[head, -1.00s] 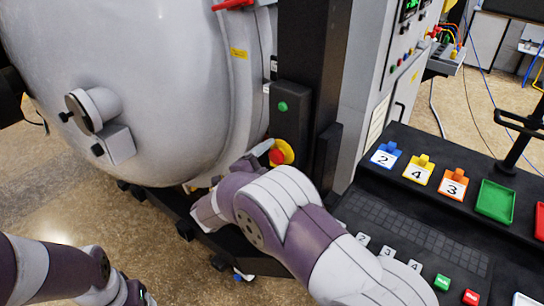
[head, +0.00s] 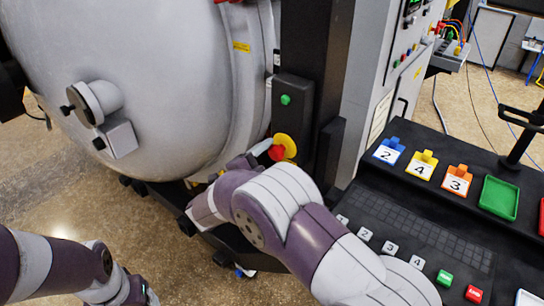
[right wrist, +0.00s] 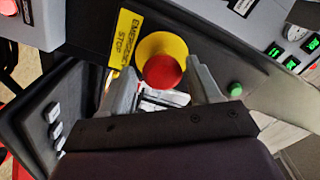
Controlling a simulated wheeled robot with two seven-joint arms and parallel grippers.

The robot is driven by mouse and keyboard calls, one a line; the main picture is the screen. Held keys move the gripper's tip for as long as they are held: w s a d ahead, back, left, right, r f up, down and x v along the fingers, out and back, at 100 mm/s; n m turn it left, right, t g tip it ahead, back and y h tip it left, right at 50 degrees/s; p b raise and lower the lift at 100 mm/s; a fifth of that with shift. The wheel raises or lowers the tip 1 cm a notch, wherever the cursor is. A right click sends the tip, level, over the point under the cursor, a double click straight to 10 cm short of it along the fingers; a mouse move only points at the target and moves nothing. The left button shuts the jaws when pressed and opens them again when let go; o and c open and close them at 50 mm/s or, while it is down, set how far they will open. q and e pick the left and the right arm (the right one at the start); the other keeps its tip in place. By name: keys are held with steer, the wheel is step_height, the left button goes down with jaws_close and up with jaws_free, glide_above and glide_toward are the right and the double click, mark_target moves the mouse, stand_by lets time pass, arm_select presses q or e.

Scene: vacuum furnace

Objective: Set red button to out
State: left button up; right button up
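The red button (head: 277,153) is a round red mushroom head on a yellow disc (head: 288,143), on a dark box on the black post. In the right wrist view the red button (right wrist: 162,71) shows in front of its yellow disc, beside a yellow emergency stop label (right wrist: 126,37). My right gripper (right wrist: 161,68) is open, with one grey finger on each side of the red head and narrow gaps visible. In the head view my right forearm and wrist hide most of that gripper. Only part of my left arm shows at lower left; its gripper is not in view.
A green button (head: 285,100) sits above the red one on the same box; it also shows in the right wrist view (right wrist: 235,89). The large grey furnace vessel (head: 150,70) is at left. A black console (head: 410,215) with numbered tags and a green tray (head: 499,198) is at right.

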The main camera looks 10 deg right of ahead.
steer(key=shift+o, duration=0.4)
steer(key=shift+a+r, duration=0.1)
steer(key=shift+a, duration=0.05)
steer(key=shift+s, duration=0.1)
steer(key=b+v, duration=0.3)
steer(key=v, duration=0.9)
steer(key=shift+s+a, duration=0.2)
steer(key=shift+a, duration=0.05)
